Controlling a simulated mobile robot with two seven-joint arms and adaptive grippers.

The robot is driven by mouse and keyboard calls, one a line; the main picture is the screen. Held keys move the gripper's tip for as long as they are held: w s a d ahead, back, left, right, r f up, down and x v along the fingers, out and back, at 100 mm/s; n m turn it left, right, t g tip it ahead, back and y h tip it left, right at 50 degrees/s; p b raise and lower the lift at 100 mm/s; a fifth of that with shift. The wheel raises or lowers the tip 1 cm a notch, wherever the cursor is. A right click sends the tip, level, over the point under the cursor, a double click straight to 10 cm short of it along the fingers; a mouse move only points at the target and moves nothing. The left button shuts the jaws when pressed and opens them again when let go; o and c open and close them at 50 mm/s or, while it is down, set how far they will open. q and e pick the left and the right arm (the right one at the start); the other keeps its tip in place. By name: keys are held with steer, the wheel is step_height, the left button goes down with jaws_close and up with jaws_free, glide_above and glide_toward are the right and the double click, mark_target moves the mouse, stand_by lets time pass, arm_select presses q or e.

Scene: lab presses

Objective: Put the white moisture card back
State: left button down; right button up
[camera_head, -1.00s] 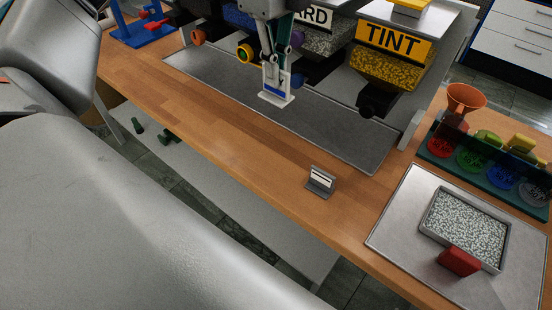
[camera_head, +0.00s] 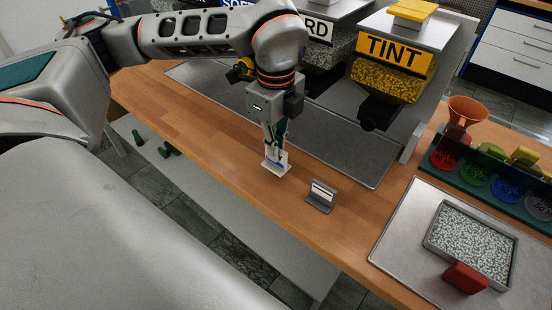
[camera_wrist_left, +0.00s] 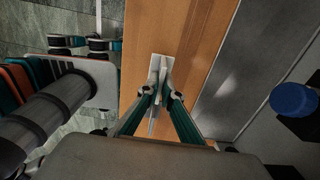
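My left gripper (camera_head: 275,145) points down over the wooden table, left of a small grey stand. It is shut on the white moisture card (camera_head: 279,166), which has a blue stripe. The card's lower end is close to the table top; I cannot tell whether it touches. In the left wrist view, the fingertips (camera_wrist_left: 160,90) pinch the white card (camera_wrist_left: 155,66) over the wood. The grey stand (camera_head: 319,197) has a white face with a dark line and stands near the table's front edge. My right gripper is not in view.
A grey metal mat (camera_head: 340,150) lies behind, under hoppers, one labelled TINT (camera_head: 393,50). Bare wood lies around the stand.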

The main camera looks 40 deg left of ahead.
mark_target(276, 165)
arm_select(q)
steer(key=shift+f, duration=1.85)
steer(key=shift+f, duration=0.1)
steer(key=c, duration=2.2)
jaws_free()
steer(key=shift+c, duration=0.2)
step_height(276, 165, up, 12)
steer(key=shift+r, duration=0.15)
